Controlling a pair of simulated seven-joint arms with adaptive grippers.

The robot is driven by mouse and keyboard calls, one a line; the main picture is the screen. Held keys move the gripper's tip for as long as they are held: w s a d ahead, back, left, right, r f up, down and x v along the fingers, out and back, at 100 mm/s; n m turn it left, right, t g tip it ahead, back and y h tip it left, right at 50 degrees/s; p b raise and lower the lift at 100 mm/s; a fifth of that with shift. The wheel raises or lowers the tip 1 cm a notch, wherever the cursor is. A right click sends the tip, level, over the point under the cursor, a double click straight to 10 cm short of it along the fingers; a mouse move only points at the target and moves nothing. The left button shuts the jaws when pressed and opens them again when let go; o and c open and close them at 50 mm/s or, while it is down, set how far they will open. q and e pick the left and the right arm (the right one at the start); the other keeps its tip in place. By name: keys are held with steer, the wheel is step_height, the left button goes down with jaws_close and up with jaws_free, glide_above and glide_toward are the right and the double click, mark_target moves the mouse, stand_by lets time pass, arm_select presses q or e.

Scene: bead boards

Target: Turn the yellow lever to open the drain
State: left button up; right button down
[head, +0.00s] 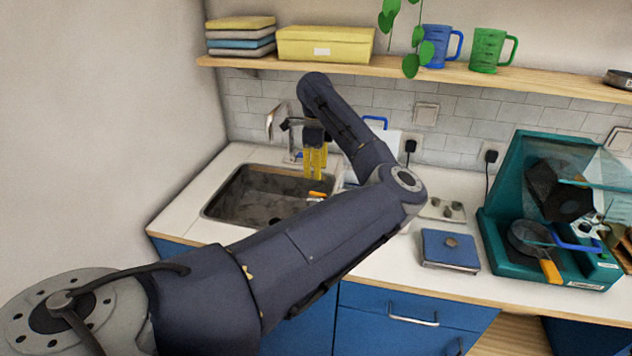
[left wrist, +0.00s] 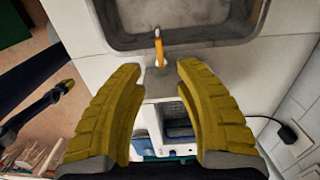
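The yellow-orange lever (head: 318,195) is small and sits by the right side of the sink (head: 213,207). In the left wrist view the lever (left wrist: 158,48) stands on a grey base at the sink's edge, pointing toward the basin. My left gripper (head: 315,175) has its yellow fingers pointing down above the sink area. In the left wrist view my left gripper (left wrist: 158,75) is open, with the lever beyond the gap between the fingertips and nothing held. My right gripper (left wrist: 66,86) seems to show small at the left of that view; its fingers are unclear.
A faucet (head: 292,135) stands behind the sink, close to my left gripper. A blue box (head: 450,249) and a teal case (head: 493,220) are on the counter at right. A shelf (head: 400,73) with mugs runs above. My left arm hides part of the counter.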

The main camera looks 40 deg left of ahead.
arm_select(q)
steer(key=shift+r, duration=1.85)
